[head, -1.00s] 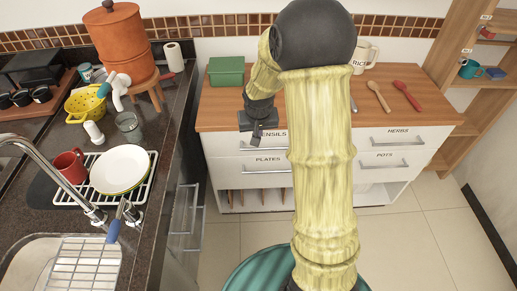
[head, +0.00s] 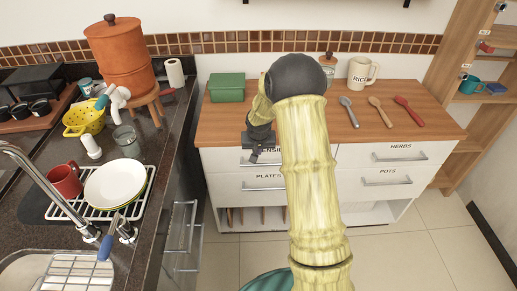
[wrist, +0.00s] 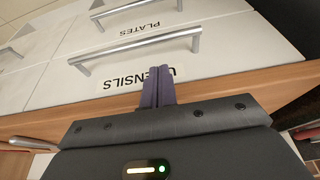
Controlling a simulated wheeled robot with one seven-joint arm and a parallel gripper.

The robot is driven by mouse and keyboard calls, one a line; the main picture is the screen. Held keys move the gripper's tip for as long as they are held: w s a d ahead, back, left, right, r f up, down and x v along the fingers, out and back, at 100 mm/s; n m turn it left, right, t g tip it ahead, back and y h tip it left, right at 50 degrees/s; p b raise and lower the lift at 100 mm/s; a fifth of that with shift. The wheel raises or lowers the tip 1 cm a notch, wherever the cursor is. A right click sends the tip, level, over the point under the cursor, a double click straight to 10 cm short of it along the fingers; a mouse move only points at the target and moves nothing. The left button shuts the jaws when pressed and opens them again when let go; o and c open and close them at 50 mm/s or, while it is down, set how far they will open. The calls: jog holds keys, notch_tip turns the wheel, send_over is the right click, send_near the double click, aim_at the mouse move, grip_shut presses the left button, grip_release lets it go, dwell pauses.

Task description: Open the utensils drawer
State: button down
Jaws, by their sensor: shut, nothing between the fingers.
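The utensils drawer (wrist: 108,90) is the top left drawer of a white cabinet and is closed. Its label, partly covered by my fingers, and its silver bar handle (wrist: 135,48) show in the wrist view, turned upside down. My gripper (wrist: 157,80) is shut and empty, its purple fingers in front of the label, with the tips just short of the handle in the picture. I cannot tell whether they touch the drawer. In the head view my gripper (head: 254,158) hangs at the counter's front edge, and my arm covers part of this drawer (head: 222,159).
The plates drawer (head: 225,187) lies below; the herbs (head: 353,156) and pots (head: 350,186) drawers are to the right, all closed. A dark sink counter (head: 150,180) stands left.

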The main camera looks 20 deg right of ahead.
jog(key=x, duration=0.7)
jog(key=shift+d, duration=0.2)
jog(key=shift+f, duration=0.1)
